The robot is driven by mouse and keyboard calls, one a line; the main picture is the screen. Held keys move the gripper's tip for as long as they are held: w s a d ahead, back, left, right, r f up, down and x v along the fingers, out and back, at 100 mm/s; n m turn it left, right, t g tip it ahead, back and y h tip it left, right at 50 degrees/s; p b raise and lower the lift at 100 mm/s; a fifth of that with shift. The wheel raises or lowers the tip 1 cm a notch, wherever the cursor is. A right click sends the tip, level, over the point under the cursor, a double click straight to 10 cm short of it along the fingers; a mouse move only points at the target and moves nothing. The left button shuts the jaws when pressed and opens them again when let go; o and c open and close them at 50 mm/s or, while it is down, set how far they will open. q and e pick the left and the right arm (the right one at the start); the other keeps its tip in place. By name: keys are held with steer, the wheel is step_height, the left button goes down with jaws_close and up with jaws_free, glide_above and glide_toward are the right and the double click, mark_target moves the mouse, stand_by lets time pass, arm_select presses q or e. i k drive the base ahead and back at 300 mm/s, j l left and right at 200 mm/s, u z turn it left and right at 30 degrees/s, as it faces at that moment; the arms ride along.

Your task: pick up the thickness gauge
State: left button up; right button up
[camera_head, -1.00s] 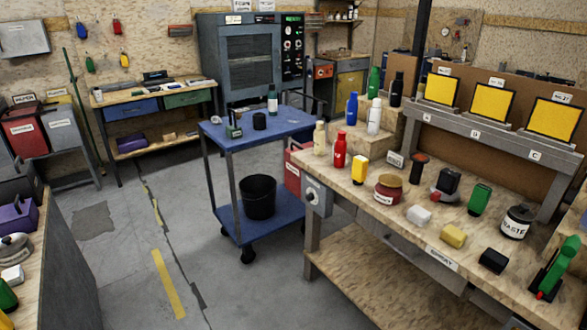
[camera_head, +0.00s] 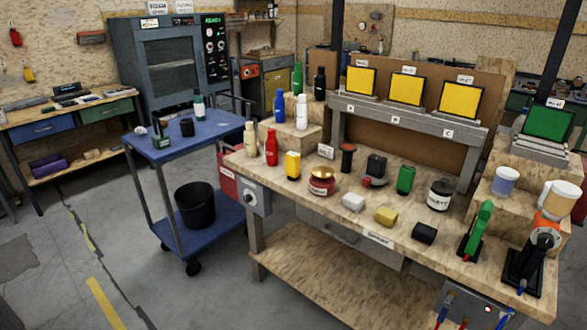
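I cannot make out for certain which item is the thickness gauge. A small green and dark device (camera_head: 160,136) also stands on the blue cart. These items stand apart and nothing holds them. Neither of my grippers shows in the head view.
The blue cart (camera_head: 190,137) stands left of the workbench, with a black bucket (camera_head: 196,205) on its lower shelf. Bottles, jars and small blocks crowd the bench top. Yellow panels (camera_head: 405,88) stand along its back. The grey floor (camera_head: 140,270) at front left is clear.

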mark_target(292, 159)
steer(key=z, duration=0.25)
steer(key=i+j+z, duration=0.3)
steer(key=j+z, duration=0.3)
steer(key=i+j+z, duration=0.15)
steer(key=j+z, duration=0.15)
